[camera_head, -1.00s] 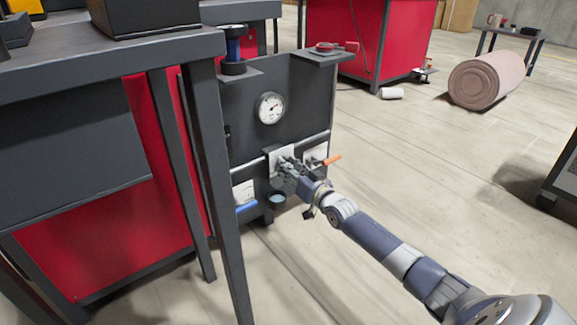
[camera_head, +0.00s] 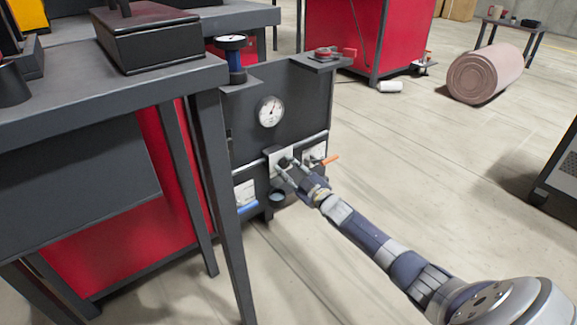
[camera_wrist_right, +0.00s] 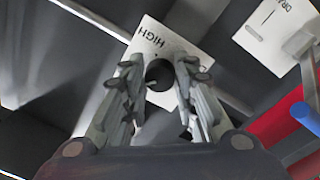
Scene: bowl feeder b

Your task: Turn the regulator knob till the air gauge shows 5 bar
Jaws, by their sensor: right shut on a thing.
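The round white air gauge (camera_head: 270,111) is on the upper part of the dark panel (camera_head: 305,92). Its needle is too small to read to an exact value. The black regulator knob (camera_wrist_right: 159,75) sits on a white plate (camera_wrist_right: 190,50) marked HIGH in the right wrist view. My right gripper (camera_wrist_right: 160,78) has its fingers on either side of the knob and is shut on it. In the head view the right gripper (camera_head: 287,166) reaches the panel's lower middle and hides most of the knob. My left gripper is not in view.
An orange lever (camera_head: 330,159) is just right of my right gripper. A blue handle (camera_head: 247,207) is at lower left of the panel, with a small cup (camera_head: 277,197) beside it. A dark table (camera_head: 120,92) stands close on the left.

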